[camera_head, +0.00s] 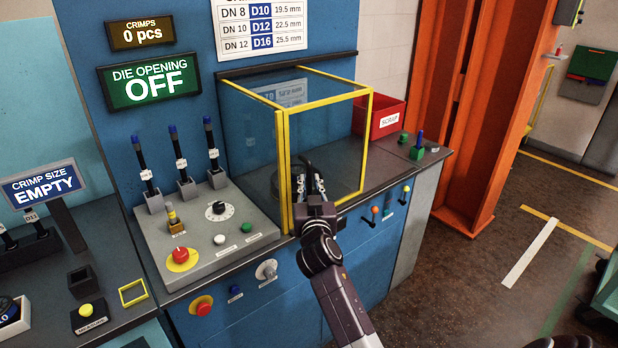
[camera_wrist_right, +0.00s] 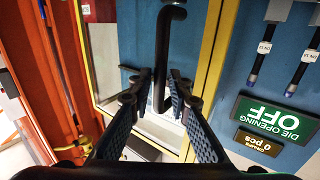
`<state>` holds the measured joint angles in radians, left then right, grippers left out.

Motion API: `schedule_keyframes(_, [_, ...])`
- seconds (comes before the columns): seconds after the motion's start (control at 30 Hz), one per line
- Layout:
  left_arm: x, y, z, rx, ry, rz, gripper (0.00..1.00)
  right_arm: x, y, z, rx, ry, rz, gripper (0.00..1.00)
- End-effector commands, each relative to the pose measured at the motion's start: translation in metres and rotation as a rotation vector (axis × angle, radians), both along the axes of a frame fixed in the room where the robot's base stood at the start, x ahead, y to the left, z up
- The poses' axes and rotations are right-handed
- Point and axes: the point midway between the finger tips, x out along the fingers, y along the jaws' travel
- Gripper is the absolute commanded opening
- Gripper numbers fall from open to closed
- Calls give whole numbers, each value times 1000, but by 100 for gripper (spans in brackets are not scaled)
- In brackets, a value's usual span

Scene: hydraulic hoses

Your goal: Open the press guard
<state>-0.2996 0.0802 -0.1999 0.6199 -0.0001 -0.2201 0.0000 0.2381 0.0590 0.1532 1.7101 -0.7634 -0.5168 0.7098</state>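The press guard (camera_head: 371,145) is a clear box with yellow edges on the blue press bench; it looks shut. Its yellow frame also shows in the right wrist view (camera_wrist_right: 211,45). A black bar handle (camera_wrist_right: 168,50) stands on the guard's front panel. My right gripper (camera_head: 308,184) is at the front of the guard. In the right wrist view its two fingers (camera_wrist_right: 160,90) stand apart on either side of the handle's end; I cannot tell if they touch it. My left gripper is not in view.
A control panel (camera_head: 243,256) with levers, a dial and a red stop button (camera_head: 180,256) is left of the guard. A red scrap bin (camera_head: 388,119) stands behind right. A green "DIE OPENING OFF" sign (camera_head: 150,82) hangs above. Orange uprights (camera_head: 497,120) stand right; open floor lies beyond.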

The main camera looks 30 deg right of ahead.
Motion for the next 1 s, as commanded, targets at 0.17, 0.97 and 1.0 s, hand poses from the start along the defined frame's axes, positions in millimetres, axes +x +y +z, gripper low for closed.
schedule_keyframes(0.17, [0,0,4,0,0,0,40,13,-7,0,0,1,0,18])
schedule_keyframes(0.97, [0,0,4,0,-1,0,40,16,-9,-1,1,2,1,0])
schedule_keyframes(1.0, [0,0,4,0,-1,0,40,16,-9,-1,1,2,1,0])
